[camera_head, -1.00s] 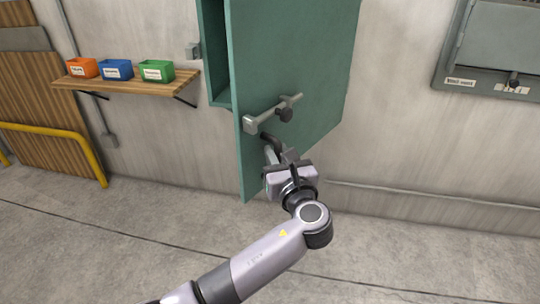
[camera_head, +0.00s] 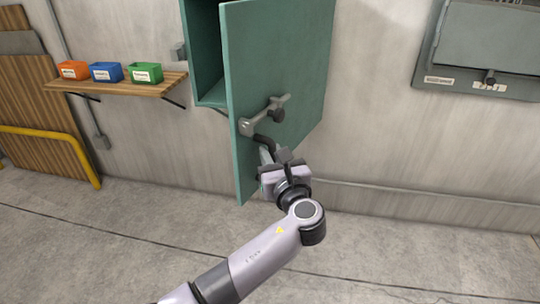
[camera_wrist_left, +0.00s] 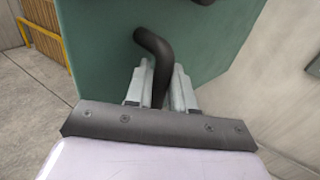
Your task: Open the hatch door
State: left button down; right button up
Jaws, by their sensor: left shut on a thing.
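The green hatch door (camera_head: 290,60) stands swung open from its green wall cabinet (camera_head: 203,50), with part of the inside showing at the left. A grey latch bar with a dark knob (camera_head: 275,115) sits on the door's face. Below it is a dark bent handle (camera_head: 264,141), which also shows in the left wrist view (camera_wrist_left: 155,50). My left gripper (camera_head: 268,158) is at the door's lower part, its two fingers on either side of the handle and shut on it. The handle's lower end is hidden between the fingers. My right gripper is not in view.
A wooden wall shelf (camera_head: 120,83) at the left holds orange, blue and green bins. A yellow rail (camera_head: 60,136) stands at the far left. A grey wall panel (camera_head: 485,50) hangs at the upper right. The concrete floor (camera_head: 420,250) is clear.

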pick_arm(q)
jog(key=shift+d+r, duration=0.15)
jog(key=shift+r, duration=0.15)
jog(key=c, duration=1.3)
grip_release()
jog(key=shift+w, duration=0.1)
jog(key=shift+o, duration=1)
jog(key=shift+w+d+f, duration=0.1)
jog(key=shift+w+f, duration=0.05)
jog(key=shift+f, duration=0.05)
